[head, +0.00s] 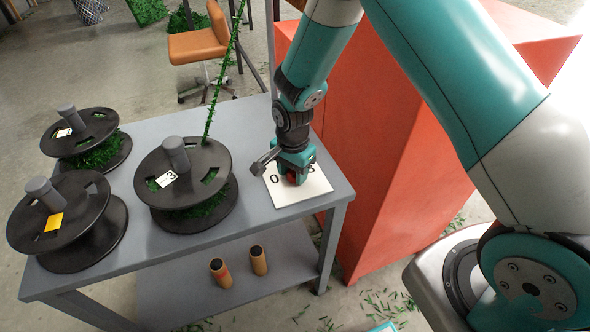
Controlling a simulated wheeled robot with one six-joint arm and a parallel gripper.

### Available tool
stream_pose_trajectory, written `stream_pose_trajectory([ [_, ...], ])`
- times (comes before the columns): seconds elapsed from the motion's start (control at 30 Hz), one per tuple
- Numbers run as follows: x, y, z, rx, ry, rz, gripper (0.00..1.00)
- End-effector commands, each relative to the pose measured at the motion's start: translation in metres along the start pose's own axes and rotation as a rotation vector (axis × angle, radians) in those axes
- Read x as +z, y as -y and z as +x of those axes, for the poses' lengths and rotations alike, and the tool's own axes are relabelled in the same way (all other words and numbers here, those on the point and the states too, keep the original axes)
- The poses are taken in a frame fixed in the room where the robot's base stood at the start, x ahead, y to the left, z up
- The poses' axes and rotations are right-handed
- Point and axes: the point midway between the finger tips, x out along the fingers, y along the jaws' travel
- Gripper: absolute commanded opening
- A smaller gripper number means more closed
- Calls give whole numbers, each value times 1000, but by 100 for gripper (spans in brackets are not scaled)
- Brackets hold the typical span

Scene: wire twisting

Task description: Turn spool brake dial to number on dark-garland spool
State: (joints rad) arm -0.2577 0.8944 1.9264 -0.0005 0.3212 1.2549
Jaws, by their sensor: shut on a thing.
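The brake dial's white plate (312,190) lies on the right end of the grey table. A 0 shows on its left and a partly hidden figure on its right. My gripper (292,176) points down over the plate, shut on the red dial knob (292,179), which is mostly hidden; its pointing direction cannot be read. The middle spool (210,160) holds green garland, with a strand rising from it, and has a white tag reading 3. The back-left spool (70,125) holds green garland and has a small white tag, too small to read.
A front-left spool (75,215) with a yellow tag shows no garland. The grey table (160,255) has a lower shelf with two brown cylinders (220,272). A large orange-red block (400,160) stands right behind the dial. An orange chair (200,45) is behind the table.

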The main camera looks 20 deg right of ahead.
Motion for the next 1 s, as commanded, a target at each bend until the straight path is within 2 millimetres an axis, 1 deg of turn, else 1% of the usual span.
stream_pose_trajectory([
  [0.2,-2,2,-1,-4,-4,160,21],
  [0.4,-2,3,-1,-4,-4,261,21],
  [0.7,-2,3,-1,-4,-4,326,21],
  [1.0,-2,3,-1,-4,-3,330,21],
])
